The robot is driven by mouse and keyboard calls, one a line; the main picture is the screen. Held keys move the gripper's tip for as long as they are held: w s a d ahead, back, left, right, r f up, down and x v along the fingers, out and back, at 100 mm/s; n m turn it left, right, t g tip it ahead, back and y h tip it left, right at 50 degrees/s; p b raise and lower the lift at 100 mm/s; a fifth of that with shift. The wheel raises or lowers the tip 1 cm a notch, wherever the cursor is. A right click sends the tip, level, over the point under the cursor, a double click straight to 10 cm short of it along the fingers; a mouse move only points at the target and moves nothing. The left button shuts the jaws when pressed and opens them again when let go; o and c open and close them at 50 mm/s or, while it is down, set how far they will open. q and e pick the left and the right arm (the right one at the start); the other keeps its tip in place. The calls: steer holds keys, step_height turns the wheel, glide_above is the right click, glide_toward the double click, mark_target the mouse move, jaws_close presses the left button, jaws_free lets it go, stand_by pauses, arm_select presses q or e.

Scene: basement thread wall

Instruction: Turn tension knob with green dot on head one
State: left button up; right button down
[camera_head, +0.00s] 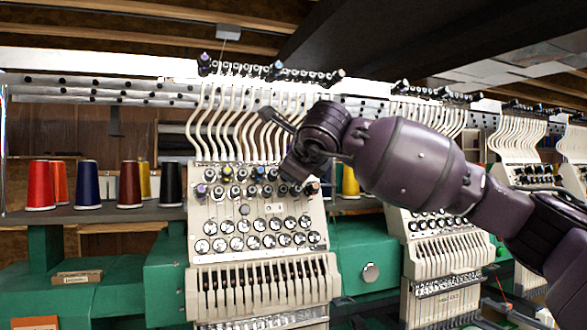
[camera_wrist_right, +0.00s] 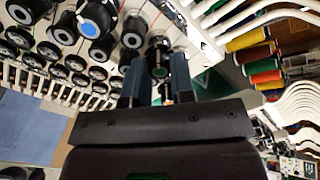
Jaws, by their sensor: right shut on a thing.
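Head one (camera_head: 258,225) is the nearest cream embroidery head, with rows of tension knobs on its face. My right gripper (camera_head: 296,172) reaches in from the right to the upper knob rows at the head's right side. In the right wrist view, the dark knob with a green dot (camera_wrist_right: 159,71) sits between the two fingers of this gripper (camera_wrist_right: 158,84), which are shut on it. In the head view I cannot make out the green dot behind the gripper. My left gripper is not in view.
A knob with a blue dot (camera_wrist_right: 90,28) and several plain dark knobs are close beside the fingers. Curved cream thread levers (camera_head: 225,125) rise above the knobs. Thread cones, including a red one (camera_head: 40,185), stand at the left. A second head (camera_head: 440,245) is to the right.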

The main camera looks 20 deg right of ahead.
steer(key=shift+n, duration=0.9)
steer(key=c, duration=1)
jaws_free()
steer(key=shift+o, duration=0.2)
steer(key=v, duration=1.1)
steer(key=shift+w+f, duration=0.1)
